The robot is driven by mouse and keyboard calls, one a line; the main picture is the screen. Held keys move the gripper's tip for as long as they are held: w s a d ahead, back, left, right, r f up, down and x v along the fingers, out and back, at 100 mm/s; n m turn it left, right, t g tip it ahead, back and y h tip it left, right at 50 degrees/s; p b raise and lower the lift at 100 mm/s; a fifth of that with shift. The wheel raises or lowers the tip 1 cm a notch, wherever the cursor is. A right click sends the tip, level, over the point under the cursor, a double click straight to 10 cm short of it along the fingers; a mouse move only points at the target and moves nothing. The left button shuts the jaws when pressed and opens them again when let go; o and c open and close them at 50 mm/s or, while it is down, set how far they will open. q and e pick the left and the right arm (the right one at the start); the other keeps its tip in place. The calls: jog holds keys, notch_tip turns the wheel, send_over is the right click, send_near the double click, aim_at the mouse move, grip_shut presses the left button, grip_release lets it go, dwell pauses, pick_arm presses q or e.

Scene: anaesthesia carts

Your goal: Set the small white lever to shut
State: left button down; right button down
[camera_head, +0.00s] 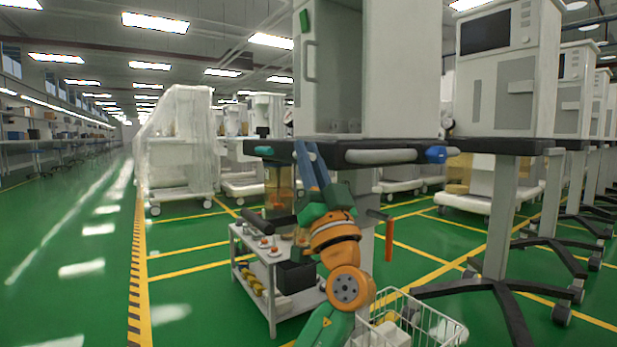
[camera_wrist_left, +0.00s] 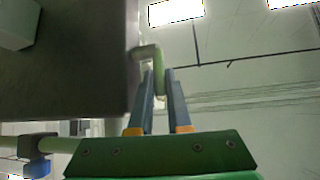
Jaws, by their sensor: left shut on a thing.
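The small white lever (camera_wrist_left: 148,52) shows in the left wrist view as a pale, slightly greenish bent rod. It comes out beside the edge of a grey body (camera_wrist_left: 75,60) and turns down between my fingers. My left gripper (camera_wrist_left: 160,75) is shut on its free end, one finger on each side. In the head view my left gripper (camera_head: 306,150) reaches up to the front edge of the cart's dark top (camera_head: 345,155). There the lever is hidden, and I cannot make out its setting. My right gripper is in neither view.
A pale rail (camera_head: 380,156) with a blue end (camera_head: 435,154) runs along the cart's front. A small trolley (camera_head: 272,258), a wire basket (camera_head: 425,320) and an orange handle (camera_head: 389,238) are close by. Green floor (camera_head: 80,220) lies open at left.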

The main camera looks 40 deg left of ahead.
pick_arm(q)
jog(key=shift+t, duration=0.3)
jog(key=c, duration=1.2)
grip_release()
jog(key=shift+o, duration=0.2)
jog(key=v, duration=0.7)
jog(key=shift+d, duration=0.15)
